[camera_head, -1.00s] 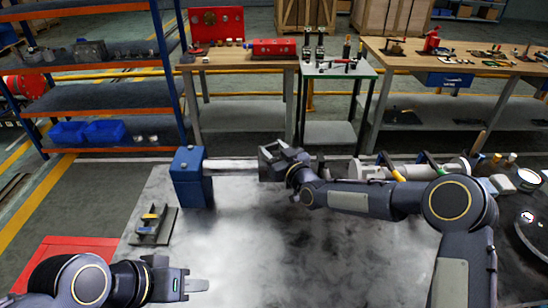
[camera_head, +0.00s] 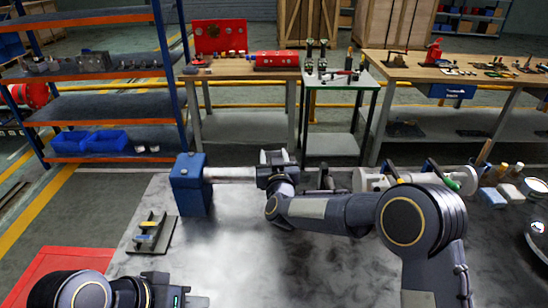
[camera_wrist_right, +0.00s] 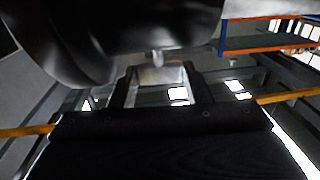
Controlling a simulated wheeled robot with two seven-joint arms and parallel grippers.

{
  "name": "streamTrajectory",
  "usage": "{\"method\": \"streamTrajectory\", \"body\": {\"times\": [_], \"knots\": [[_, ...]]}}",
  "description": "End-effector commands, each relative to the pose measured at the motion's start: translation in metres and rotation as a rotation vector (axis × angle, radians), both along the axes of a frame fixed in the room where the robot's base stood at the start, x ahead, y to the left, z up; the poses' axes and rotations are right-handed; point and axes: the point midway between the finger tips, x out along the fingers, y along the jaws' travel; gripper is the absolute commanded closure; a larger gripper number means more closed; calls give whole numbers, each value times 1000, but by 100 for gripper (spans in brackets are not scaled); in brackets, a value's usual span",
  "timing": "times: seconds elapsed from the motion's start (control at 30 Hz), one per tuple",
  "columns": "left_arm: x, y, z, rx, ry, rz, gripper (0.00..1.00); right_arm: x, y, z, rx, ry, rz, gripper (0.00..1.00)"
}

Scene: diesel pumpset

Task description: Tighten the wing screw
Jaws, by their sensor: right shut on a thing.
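The blue block (camera_head: 191,186) stands on the grey table, with a pale horizontal bar (camera_head: 232,174) running right from it. My right gripper (camera_head: 273,158) is at the bar's right end. In the right wrist view, the same gripper (camera_wrist_right: 160,92) has its fingers just below a large dark rounded body (camera_wrist_right: 110,35). A small metal stub (camera_wrist_right: 157,59) hangs from that body between the fingers. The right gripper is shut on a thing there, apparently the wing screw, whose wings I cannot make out. My left gripper (camera_head: 192,300) is at the bottom left, partly cut off; its jaw opening is unclear.
A small dark tray with yellow parts (camera_head: 150,234) lies left of centre. A white cylinder assembly (camera_head: 405,179) and bottles (camera_head: 495,172) stand at the right rear. The middle of the table (camera_head: 270,255) is bare. Shelves and workbenches stand behind.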

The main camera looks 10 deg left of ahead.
Motion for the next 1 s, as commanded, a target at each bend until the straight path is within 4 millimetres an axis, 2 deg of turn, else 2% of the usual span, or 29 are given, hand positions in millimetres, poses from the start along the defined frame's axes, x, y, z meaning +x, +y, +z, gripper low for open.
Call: {"method": "streamTrajectory", "body": {"times": [0.27,0.3,0.47,0.77,0.87,1.0], "knots": [[0,0,0,0,0,0,64,0,0,1,2,-2,0,79],[0,0,0,0,0,0,64,0,0,1,3,-1,0,54],[0,0,0,0,0,0,64,0,0,0,3,-1,0,35],[0,0,-1,0,0,0,64,-2,-1,0,2,0,1,35],[0,0,-5,0,0,0,64,-12,-3,-1,2,1,2,35],[0,0,-13,0,0,0,64,-35,-10,-1,3,-1,2,35]]}}
